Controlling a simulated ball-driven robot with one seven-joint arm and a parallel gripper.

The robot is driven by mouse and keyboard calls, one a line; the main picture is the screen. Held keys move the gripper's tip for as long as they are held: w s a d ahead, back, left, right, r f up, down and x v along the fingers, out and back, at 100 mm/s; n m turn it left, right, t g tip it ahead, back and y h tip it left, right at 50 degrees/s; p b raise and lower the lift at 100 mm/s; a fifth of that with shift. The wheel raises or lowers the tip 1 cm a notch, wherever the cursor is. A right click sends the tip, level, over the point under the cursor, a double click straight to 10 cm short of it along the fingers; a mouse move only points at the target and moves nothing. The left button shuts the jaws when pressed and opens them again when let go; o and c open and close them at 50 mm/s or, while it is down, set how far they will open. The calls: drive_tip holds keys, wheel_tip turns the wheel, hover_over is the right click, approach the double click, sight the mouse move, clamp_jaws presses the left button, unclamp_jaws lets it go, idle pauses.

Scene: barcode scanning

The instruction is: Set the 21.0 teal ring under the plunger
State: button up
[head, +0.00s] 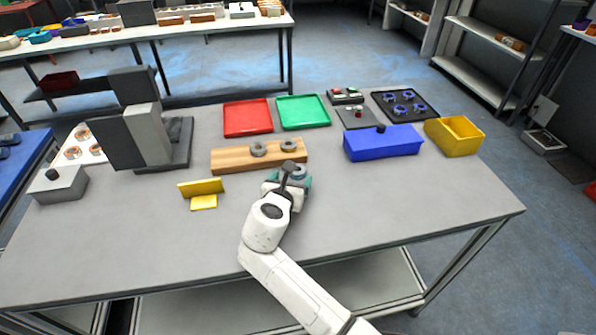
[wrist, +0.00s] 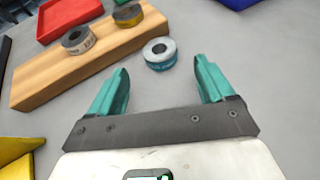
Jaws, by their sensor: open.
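The teal ring (wrist: 160,53) lies flat on the grey table, a short grey cylinder with a teal band and a centre hole. My gripper (wrist: 163,75) is open, its two teal fingers pointing toward the ring, which is just beyond the fingertips and roughly centred between them. In the head view the ring is mostly hidden by my gripper (head: 288,182). A dark grey press-like machine (head: 145,125) stands at the table's left. The plunger itself I cannot clearly make out.
A wooden block (head: 230,160) bearing two other rings lies just behind my gripper. A yellow stand (head: 203,190) is to the left. A blue box (head: 382,145), yellow bin (head: 452,137), red tray (head: 247,118) and green tray (head: 303,111) stand behind. The front right table is clear.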

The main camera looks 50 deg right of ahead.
sight(297, 171)
drive_tip(key=shift+x, duration=2.95)
drive_tip(key=shift+r, duration=0.1)
drive_tip(key=shift+c, duration=0.3)
drive_tip(key=c, duration=1.2)
drive_tip(key=shift+c, duration=0.9)
drive_tip(key=shift+r, duration=0.15)
